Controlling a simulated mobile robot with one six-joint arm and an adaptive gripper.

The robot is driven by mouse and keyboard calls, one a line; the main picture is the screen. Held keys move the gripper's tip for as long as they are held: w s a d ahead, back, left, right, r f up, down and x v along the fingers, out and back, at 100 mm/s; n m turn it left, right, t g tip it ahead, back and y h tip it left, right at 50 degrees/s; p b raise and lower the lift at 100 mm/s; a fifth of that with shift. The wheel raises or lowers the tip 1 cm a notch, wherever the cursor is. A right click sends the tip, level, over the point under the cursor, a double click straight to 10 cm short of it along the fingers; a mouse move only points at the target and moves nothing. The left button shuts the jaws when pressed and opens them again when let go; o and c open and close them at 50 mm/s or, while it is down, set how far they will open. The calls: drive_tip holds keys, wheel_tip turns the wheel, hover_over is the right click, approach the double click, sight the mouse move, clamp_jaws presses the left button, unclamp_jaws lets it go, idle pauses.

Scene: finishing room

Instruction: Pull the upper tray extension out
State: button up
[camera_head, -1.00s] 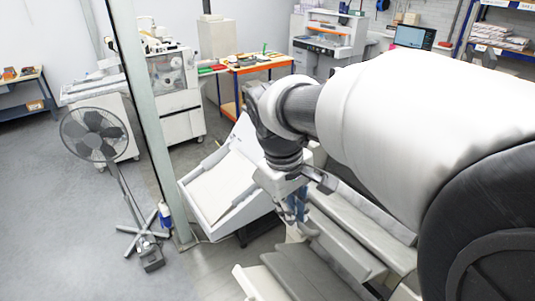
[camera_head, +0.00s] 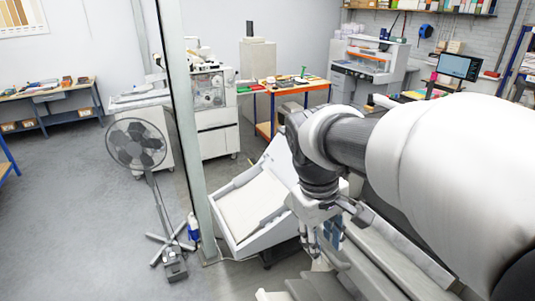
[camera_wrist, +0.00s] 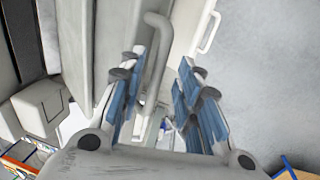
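In the wrist view a pale curved handle bar (camera_wrist: 157,62) stands out from a light grey panel (camera_wrist: 118,35), which may belong to the upper tray extension. A second, thinner handle (camera_wrist: 209,34) is farther up and right. My gripper (camera_wrist: 168,75) is open, with blue pads on both fingers. The first handle shows in the gap, nearer the left finger; contact and depth cannot be told. In the head view my gripper (camera_head: 325,240) hangs beside the stepped light trays (camera_head: 318,287), which the arm and lower picture edge partly hide.
A white sloped tray unit (camera_head: 252,212) stands left of my gripper. A thin grey post (camera_head: 182,130) and a floor fan (camera_head: 137,145) are farther left. A work table (camera_head: 290,90) and machines stand behind. The floor at the left is open.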

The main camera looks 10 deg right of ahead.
wheel_tip(320, 180, up, 12)
drive_tip(key=a, duration=0.2)
drive_tip(key=shift+s, duration=0.35)
drive_tip(key=shift+f, duration=0.1)
drive_tip(key=s+f+m+t+y, duration=0.2)
drive_tip(key=s+f+m+t, duration=0.25)
drive_tip(key=s+f, duration=0.65)
drive_tip(key=s+f+b, duration=0.3)
drive_tip(key=f+b, duration=2.4)
drive_tip(key=f, duration=0.2)
drive_tip(key=shift+s+g, duration=0.15)
drive_tip(key=shift+g, duration=0.2)
